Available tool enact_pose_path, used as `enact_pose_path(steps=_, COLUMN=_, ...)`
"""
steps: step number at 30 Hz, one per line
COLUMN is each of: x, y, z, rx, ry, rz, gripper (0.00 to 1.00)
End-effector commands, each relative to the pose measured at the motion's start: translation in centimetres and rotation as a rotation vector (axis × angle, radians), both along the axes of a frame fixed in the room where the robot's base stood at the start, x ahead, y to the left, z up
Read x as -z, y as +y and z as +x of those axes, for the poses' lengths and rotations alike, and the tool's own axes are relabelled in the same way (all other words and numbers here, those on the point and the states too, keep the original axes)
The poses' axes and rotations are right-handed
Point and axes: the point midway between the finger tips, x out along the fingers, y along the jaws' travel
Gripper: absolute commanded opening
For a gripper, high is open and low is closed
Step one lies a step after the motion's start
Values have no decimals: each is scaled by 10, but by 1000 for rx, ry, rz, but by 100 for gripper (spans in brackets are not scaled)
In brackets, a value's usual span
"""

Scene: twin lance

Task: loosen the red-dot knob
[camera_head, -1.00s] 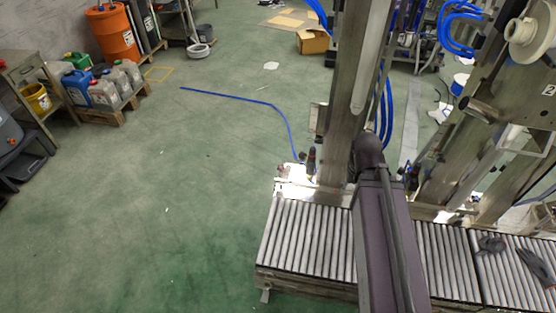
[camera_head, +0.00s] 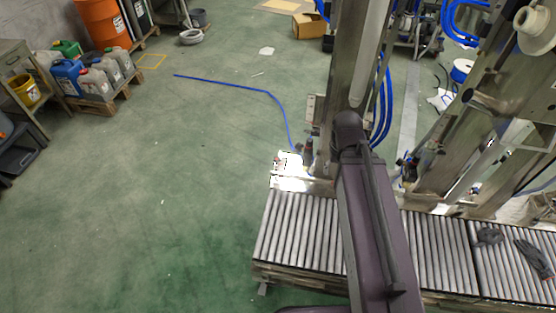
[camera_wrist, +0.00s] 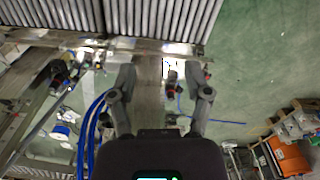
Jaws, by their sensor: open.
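I cannot make out a red dot on any knob for certain. Small dark and reddish fittings (camera_wrist: 171,89) show in the wrist view beside a metal upright, between my fingers in the picture. In the head view, a dark fitting (camera_head: 308,150) stands at the foot of the left upright, near a bright plate (camera_head: 288,171). My gripper (camera_wrist: 164,78) is open, its two fingers wide apart with nothing held. The fittings look well beyond the fingertips. The gripper itself does not show clearly in the head view, where my arm covers part of the conveyor.
A roller conveyor (camera_head: 300,232) crosses the front, with dark gloves (camera_head: 533,257) on its right. Metal uprights (camera_head: 345,85) and blue hoses (camera_head: 383,112) rise behind it. A blue line or hose (camera_head: 228,84) lies on the floor. The green floor at left is largely clear.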

Motion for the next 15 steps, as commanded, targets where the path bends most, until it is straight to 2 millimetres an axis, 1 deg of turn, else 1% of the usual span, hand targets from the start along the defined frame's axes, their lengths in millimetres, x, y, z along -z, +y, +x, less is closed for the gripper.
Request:
enact_pose_path(steps=4, x=5, y=3, z=4, rx=-12, ry=-15, rz=9, gripper=86)
enact_pose_path(steps=7, x=13, y=10, z=11, rx=-35, ry=-43, rz=26, gripper=86)
enact_pose_path(steps=11, x=28, y=31, z=27, rx=-89, ry=-111, rz=63, gripper=86)
enact_pose_path(steps=15, x=48, y=55, z=51, rx=-164, ry=-222, rz=120, gripper=86)
